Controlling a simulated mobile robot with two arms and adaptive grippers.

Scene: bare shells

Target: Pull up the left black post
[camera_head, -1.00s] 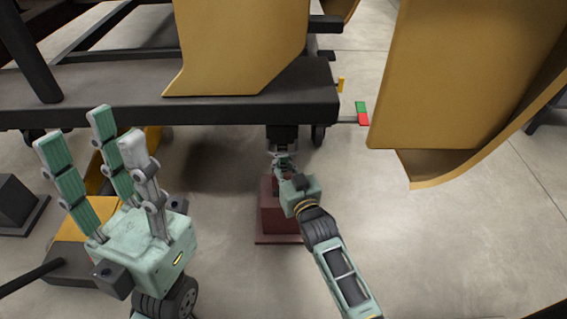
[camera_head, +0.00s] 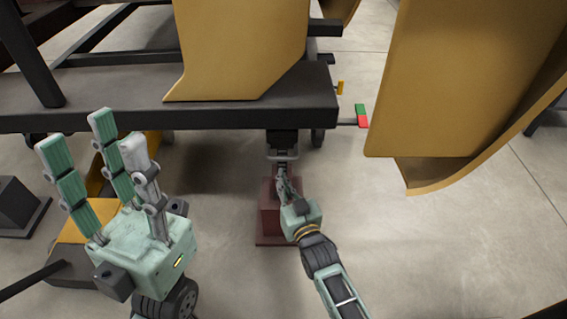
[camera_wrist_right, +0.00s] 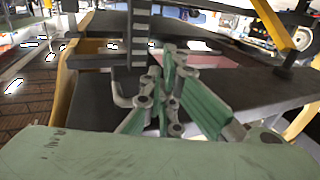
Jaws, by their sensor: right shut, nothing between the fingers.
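A black post (camera_head: 282,141) hangs under the front edge of the dark cart frame, with a grey bracket (camera_head: 283,155) at its lower end. In the right wrist view the post (camera_wrist_right: 140,35) stands upright with notches along it. I cannot tell for certain whether it is the left one. My right gripper (camera_head: 281,172) is shut and empty just below the bracket. In the right wrist view its green fingers (camera_wrist_right: 165,95) are close together near the post; contact is unclear. My left gripper (camera_head: 100,135) is open and empty, fingers pointing up, at the left.
A dark red block (camera_head: 268,218) stands on the floor beneath the post. The dark frame (camera_head: 200,113) carries yellow shell panels (camera_head: 240,50). A large yellow shell (camera_head: 465,90) hangs at the right.

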